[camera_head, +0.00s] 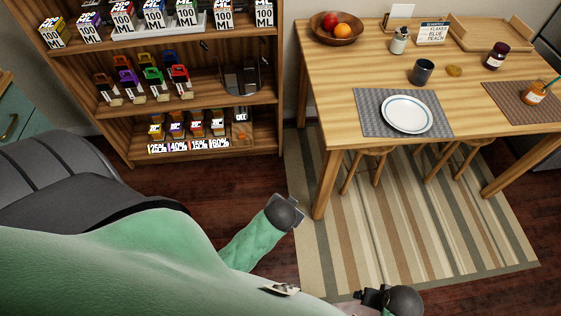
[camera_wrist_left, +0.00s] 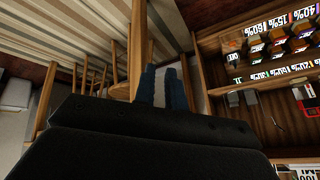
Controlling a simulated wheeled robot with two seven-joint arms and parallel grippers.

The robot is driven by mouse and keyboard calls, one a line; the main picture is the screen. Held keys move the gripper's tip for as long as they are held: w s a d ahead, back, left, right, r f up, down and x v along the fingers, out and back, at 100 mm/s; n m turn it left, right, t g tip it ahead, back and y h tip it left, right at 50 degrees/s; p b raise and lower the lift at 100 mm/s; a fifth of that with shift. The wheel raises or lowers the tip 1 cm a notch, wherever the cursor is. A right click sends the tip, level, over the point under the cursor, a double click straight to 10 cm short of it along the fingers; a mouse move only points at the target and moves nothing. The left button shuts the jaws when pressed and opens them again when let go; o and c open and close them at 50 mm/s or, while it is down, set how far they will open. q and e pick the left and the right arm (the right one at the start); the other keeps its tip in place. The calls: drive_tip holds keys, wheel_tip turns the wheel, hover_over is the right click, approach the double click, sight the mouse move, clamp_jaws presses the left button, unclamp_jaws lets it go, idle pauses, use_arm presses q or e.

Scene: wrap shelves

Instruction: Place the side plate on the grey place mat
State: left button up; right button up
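The side plate (camera_head: 407,114), white with a blue ring, lies flat on the grey place mat (camera_head: 370,124), right of the mat's middle. The mat lies at the front edge of the wooden table (camera_head: 330,80). My left gripper (camera_head: 290,203) hangs in front of the shelves and left of the table, away from the plate. In the left wrist view its fingertips (camera_wrist_left: 164,87) look close together, with no held object clear; their gap is hard to judge. My right gripper (camera_head: 372,297) is at the bottom edge, partly cut off, away from the table; its opening is unclear.
Stools (camera_head: 365,165) sit under the front edge. A stocked shelf (camera_head: 190,105) stands left.

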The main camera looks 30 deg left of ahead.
use_arm(q)
drive_tip(key=s+d+f+g+h, duration=0.1)
drive_tip(key=s+d+g, duration=0.1)
drive_tip(key=s, duration=0.4)
drive_tip(key=s+d+f+g+h, duration=0.1)
drive_tip(key=s+d+g, duration=0.1)
drive_tip(key=s, duration=0.4)
drive_tip(key=shift+s+f+g+h, duration=0.3)
drive_tip(key=shift+s+f+g, duration=0.1)
drive_tip(key=shift+g, duration=0.1)
